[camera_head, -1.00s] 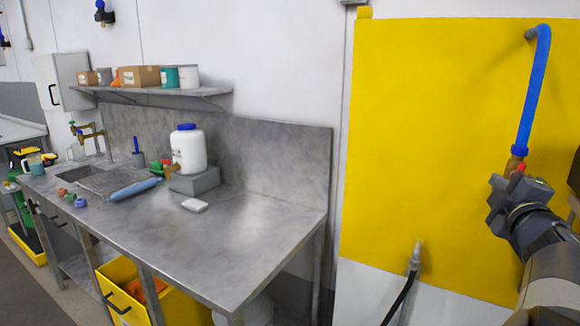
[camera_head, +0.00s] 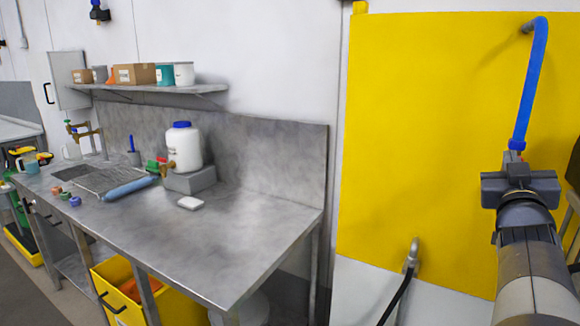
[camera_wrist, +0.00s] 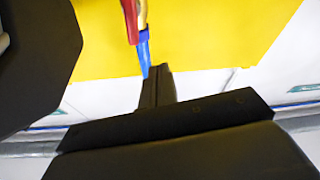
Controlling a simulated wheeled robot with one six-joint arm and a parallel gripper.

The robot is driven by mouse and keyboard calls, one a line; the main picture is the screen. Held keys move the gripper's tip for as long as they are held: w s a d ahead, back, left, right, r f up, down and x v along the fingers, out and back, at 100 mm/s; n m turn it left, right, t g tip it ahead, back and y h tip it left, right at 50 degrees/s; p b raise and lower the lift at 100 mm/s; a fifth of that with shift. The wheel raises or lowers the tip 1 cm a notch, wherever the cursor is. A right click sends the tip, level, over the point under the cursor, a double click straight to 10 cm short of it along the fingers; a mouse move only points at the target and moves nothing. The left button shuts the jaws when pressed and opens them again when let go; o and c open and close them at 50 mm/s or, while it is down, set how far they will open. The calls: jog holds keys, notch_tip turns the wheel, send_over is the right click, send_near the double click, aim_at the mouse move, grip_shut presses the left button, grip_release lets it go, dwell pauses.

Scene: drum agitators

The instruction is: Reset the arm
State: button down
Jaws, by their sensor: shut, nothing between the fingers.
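My gripper (camera_head: 518,160) is at the right of the head view, in front of a yellow panel (camera_head: 425,140). In the wrist view its dark fingers (camera_wrist: 157,75) are together with nothing between them. A blue hose (camera_head: 529,85) hangs from a fitting high on the panel, and its lower end lines up with my fingertips in the head view. In the wrist view the blue hose end (camera_wrist: 144,50) shows just beyond the fingertips, beside a red part (camera_wrist: 130,18). I cannot tell whether the fingers touch the hose.
A metal bench (camera_head: 240,240) stands at the left with a white jug (camera_head: 184,147) on a grey block (camera_head: 190,179). A shelf (camera_head: 150,88) holds boxes and cans. A yellow bin (camera_head: 165,300) sits under the bench. A black hose (camera_head: 398,298) hangs below the panel.

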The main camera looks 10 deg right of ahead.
jog(key=s+a+m, duration=0.1)
jog(key=s+a+f+m+b, duration=0.1)
jog(key=s, duration=0.1)
jog(key=s+a+m, duration=0.1)
jog(key=shift+s+f+g+h+b, duration=0.3)
jog(key=shift+f+g+h+b, duration=0.05)
jog(key=shift+f+g+h, duration=0.05)
dwell(0.4)
